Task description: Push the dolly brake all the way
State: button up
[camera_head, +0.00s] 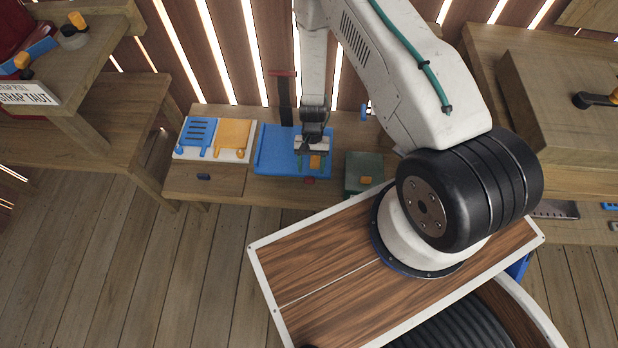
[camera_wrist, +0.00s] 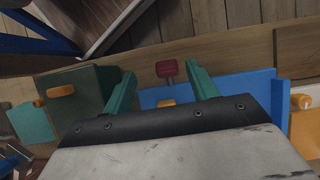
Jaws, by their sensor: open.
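A small red pedal-like piece (camera_wrist: 167,70) sits at the front edge of a blue panel (camera_wrist: 245,90) on a low wooden bench. It is probably the dolly brake, though I cannot be sure. The red piece (camera_head: 310,180) and the blue panel (camera_head: 272,150) also show in the head view. My gripper (camera_head: 314,161) is over the blue panel, its green fingers spread with nothing held. In the wrist view my gripper (camera_wrist: 160,80) has the red piece showing between and beyond its fingertips. An orange knob (camera_wrist: 166,103) shows partly behind the gripper body. Contact cannot be told.
A green box (camera_head: 363,172) with an orange knob stands right of the blue panel. A white board (camera_head: 240,154) with blue and orange pieces lies left of it. A wooden shelf (camera_head: 85,100) is at left, a wooden cabinet (camera_head: 550,110) at right. The floor at left is clear.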

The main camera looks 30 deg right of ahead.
aim_at(309, 178)
jog(key=shift+t, duration=0.5)
jog(key=f, duration=0.5)
jog(key=a+f, duration=0.1)
jog(key=f, duration=0.1)
jog(key=shift+s+f, duration=0.2)
jog(key=shift+s, duration=0.15)
jog(key=c, duration=1)
